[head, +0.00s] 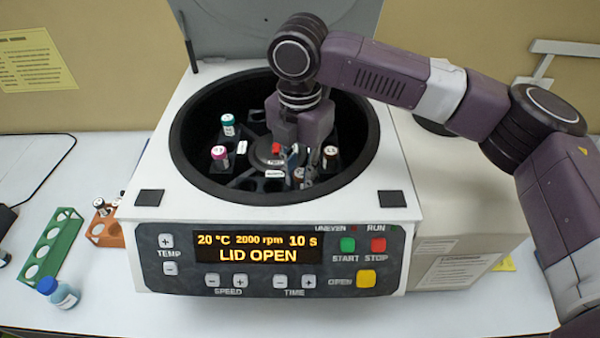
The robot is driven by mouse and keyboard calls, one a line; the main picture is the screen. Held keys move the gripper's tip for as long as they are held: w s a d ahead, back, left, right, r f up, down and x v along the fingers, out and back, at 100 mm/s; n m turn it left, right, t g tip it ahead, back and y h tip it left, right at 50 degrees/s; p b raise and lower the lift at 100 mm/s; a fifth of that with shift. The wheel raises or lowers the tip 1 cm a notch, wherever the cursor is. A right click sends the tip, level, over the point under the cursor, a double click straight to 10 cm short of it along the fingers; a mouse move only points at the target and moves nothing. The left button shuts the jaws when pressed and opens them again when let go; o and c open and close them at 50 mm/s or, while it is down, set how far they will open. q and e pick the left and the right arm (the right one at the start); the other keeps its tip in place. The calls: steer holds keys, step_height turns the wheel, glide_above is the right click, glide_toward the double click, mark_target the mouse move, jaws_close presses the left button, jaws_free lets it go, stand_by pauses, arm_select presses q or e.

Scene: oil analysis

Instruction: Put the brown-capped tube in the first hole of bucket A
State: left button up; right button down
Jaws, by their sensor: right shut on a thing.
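The open centrifuge (160,205) stands in the middle, with a dark round bowl and a rotor inside. My right gripper (297,172) reaches down into the bowl at the front right of the rotor hub. It is shut on a brown-capped tube (299,174), which is mostly hidden by the fingers and the bucket. I cannot tell how deep the tube sits in a hole. Bucket letters are too small to read here. My left gripper is not in view.
A teal-capped tube (228,122) and a pink-capped tube (219,152) stand in the left part of the rotor. An orange rack (112,233) with tubes, an empty green rack (51,245) and a blue-capped bottle (60,293) are on the left. The display reads LID OPEN.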

steer(key=c, duration=1.7)
jaws_free()
steer(key=shift+c, duration=0.2)
steer(key=shift+r+b, duration=0.3)
steer(key=shift+r, duration=0.05)
step_height(320, 180, up, 12)
steer(key=b, duration=0.3)
steer(key=shift+f, duration=0.25)
steer(key=shift+f, duration=0.1)
